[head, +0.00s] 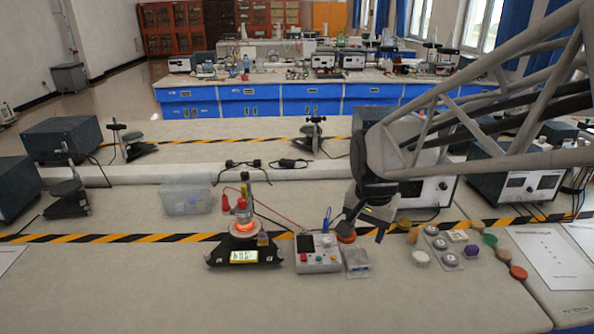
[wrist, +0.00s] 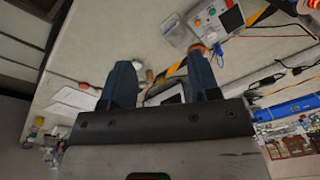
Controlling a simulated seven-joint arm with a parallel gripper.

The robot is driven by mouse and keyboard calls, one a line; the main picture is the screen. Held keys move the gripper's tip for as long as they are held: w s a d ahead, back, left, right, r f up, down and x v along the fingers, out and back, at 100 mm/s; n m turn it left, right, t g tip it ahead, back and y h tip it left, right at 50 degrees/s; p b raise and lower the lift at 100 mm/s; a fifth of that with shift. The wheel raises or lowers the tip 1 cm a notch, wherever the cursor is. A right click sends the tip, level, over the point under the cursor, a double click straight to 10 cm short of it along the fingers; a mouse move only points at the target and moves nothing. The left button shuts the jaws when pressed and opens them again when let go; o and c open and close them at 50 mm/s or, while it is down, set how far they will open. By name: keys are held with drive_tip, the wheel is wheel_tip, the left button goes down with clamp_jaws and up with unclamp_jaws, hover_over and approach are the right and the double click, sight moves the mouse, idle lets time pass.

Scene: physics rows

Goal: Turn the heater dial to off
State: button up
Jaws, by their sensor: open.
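The heater (head: 220,254) stands on the bench left of centre in the head view. It has a dark base, a lit yellow display (head: 243,256) and a glowing orange top, with a small red-topped vessel (head: 242,213) on it. A small yellow piece (head: 262,239) sits at its front right; I cannot tell whether it is the dial. My gripper (head: 363,233) is open and empty, pointing down right of the heater, beyond the control box. Its two dark fingers are spread in the wrist view (wrist: 161,84). At the wrist view's upper right corner an orange glow shows.
A white control box (head: 318,262) with coloured buttons stands between heater and gripper; it also shows in the wrist view (wrist: 217,17). A clear box (head: 356,262) is beside it. Several coloured discs lie to the right. A clear bin (head: 188,197) stands behind left. The front bench is bare.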

drive_tip(key=w+a+f+m, duration=0.1)
drive_tip(key=w+f+m, duration=0.4)
drive_tip(key=w, duration=0.7)
drive_tip(key=m+g, duration=0.2)
drive_tip(key=m, duration=0.2)
approach(327, 240)
drive_tip(key=shift+s+d+f, duration=0.1)
drive_tip(key=shift+s+f, duration=0.15)
drive_tip(key=shift+s, duration=0.25)
drive_tip(key=shift+w+f, duration=0.4)
drive_tip(key=shift+f, duration=0.05)
drive_tip(key=shift+f, duration=0.1)
drive_tip(key=shift+f, duration=3.8)
drive_tip(key=c, duration=0.9)
